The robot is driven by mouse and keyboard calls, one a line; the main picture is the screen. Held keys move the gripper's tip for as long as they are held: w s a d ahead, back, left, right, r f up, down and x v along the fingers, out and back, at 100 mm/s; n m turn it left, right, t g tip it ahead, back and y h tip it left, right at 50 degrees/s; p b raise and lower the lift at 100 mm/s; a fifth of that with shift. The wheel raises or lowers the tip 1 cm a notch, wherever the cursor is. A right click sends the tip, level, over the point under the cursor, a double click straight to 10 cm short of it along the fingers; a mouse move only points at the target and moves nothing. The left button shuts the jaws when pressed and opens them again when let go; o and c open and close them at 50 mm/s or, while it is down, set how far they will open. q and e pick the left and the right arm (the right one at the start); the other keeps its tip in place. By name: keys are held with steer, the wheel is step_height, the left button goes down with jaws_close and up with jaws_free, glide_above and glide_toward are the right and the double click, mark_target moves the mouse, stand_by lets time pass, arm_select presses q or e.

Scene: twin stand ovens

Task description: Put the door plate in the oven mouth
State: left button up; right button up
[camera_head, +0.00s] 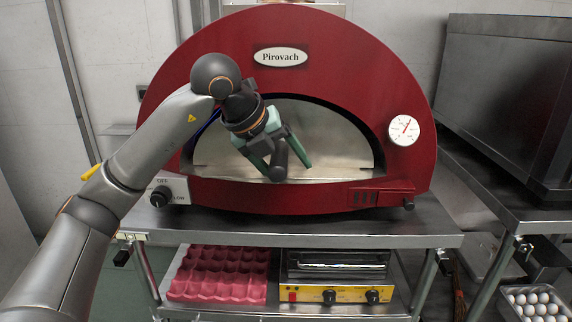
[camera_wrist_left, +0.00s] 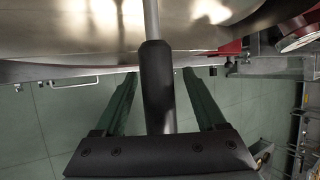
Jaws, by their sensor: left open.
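The red oven (camera_head: 350,60) stands on a metal table, its half-round mouth facing me. The door plate (camera_head: 340,140), a brushed-metal half-round panel, stands upright across the mouth and fills most of it. A dark strip shows along its top edge. Its dark handle (camera_head: 280,160) sticks out towards me. My left gripper (camera_head: 288,171) is in front of the plate, open, with its green fingers on either side of the handle. In the left wrist view the handle (camera_wrist_left: 157,85) lies between the open fingers, with a gap on both sides. My right gripper is not in view.
A white dial (camera_head: 404,130) is on the oven's right front, and a knob (camera_head: 160,196) at its lower left. A red egg tray (camera_head: 215,275) and a yellow-fronted appliance (camera_head: 335,293) sit on the shelf below. A dark metal cabinet (camera_head: 510,90) stands at the right.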

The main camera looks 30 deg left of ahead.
arm_select(q)
steer(key=p+v, duration=0.2)
steer(key=v, duration=1)
steer(key=shift+s+r, duration=0.15)
steer(key=shift+r, duration=0.05)
steer(key=shift+a, duration=0.1)
